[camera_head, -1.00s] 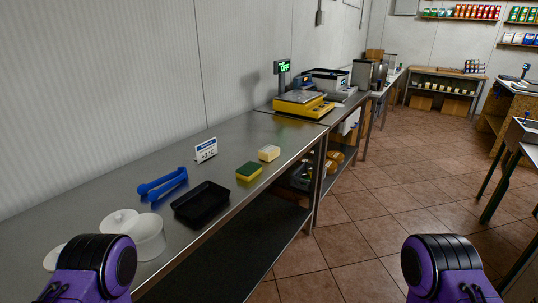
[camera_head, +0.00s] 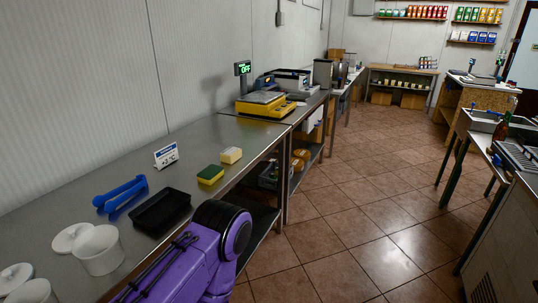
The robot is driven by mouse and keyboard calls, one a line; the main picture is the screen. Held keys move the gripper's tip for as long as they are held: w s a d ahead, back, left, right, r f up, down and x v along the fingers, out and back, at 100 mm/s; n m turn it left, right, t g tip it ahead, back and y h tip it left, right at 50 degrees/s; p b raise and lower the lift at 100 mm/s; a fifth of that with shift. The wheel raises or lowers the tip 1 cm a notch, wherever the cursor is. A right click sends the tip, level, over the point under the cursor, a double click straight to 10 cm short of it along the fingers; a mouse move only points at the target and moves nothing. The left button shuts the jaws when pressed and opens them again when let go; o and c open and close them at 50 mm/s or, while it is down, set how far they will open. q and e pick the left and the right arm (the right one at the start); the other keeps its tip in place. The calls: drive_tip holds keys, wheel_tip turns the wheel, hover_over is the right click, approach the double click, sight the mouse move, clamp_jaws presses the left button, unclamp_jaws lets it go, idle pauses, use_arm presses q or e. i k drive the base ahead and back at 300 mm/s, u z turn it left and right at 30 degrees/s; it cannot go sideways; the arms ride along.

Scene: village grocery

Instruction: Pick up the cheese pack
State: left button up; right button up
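No item is clearly labelled as the cheese pack. A small pale yellow block (camera_head: 231,155) lies on the steel counter (camera_head: 200,150) beyond a yellow-and-green sponge-like block (camera_head: 210,175); it could be the pack, but I cannot tell. One of my purple arm links reaches up from the bottom in front of the counter and hides part of its front edge. Neither gripper's fingers show in the picture.
A yellow scale (camera_head: 265,104) is farther along. The tiled floor (camera_head: 340,215) is open to the right.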

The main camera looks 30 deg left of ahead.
sight(231, 155)
drive_tip(key=i, duration=2.85)
drive_tip(key=u, duration=2.1)
